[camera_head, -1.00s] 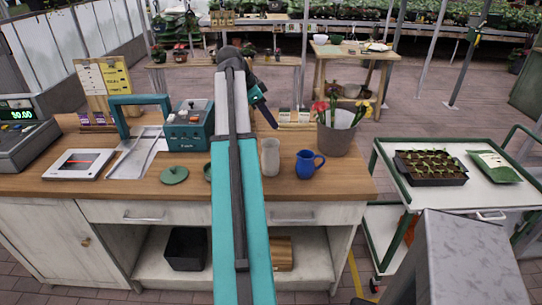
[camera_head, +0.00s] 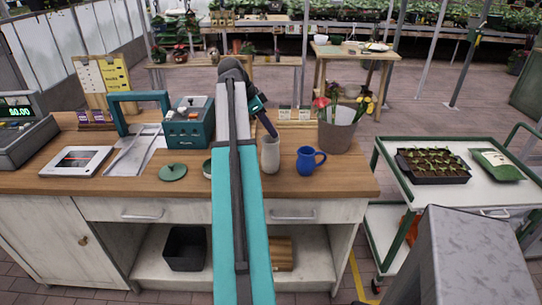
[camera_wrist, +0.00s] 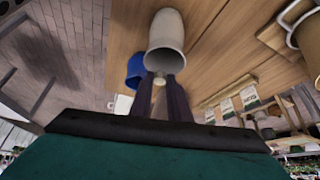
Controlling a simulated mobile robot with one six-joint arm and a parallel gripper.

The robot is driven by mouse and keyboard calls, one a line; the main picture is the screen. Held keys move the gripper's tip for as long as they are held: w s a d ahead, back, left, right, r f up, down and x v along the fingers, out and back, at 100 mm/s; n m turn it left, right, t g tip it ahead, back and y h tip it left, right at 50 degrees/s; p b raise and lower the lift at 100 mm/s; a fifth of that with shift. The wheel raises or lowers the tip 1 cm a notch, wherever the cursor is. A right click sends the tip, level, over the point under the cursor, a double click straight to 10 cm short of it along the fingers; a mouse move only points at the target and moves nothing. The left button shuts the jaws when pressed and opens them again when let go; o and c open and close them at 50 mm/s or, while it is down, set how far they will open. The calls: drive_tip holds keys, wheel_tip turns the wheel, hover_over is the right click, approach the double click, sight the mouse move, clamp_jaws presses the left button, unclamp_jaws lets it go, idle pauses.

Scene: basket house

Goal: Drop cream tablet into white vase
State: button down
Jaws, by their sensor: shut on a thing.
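The white vase (camera_head: 270,158) stands upright on the wooden counter, left of the blue mug (camera_head: 306,161). In the wrist view the vase (camera_wrist: 167,28) shows with its open mouth facing my gripper. My gripper (camera_head: 274,133) is at the vase's rim height or just above it in the head view. Its dark fingers (camera_wrist: 161,84) are shut on the small cream tablet (camera_wrist: 159,79), which appears just in front of the vase's mouth. The tablet cannot be made out in the head view. I cannot tell how far it is from the rim.
The blue mug (camera_wrist: 135,69) is close beside the vase. A flower pot (camera_head: 336,133) stands behind right, small label cards (camera_head: 296,115) behind. A green lid (camera_head: 173,172) and a teal box (camera_head: 188,127) lie left. A cart (camera_head: 455,205) stands right.

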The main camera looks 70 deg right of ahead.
drive_tip(key=shift+f, duration=0.35)
drive_tip(key=c, duration=1.6)
unclamp_jaws()
drive_tip(key=shift+r, duration=0.1)
drive_tip(key=shift+b+v, duration=1.35)
drive_tip(key=shift+v, duration=5.5)
drive_tip(key=shift+r, duration=0.1)
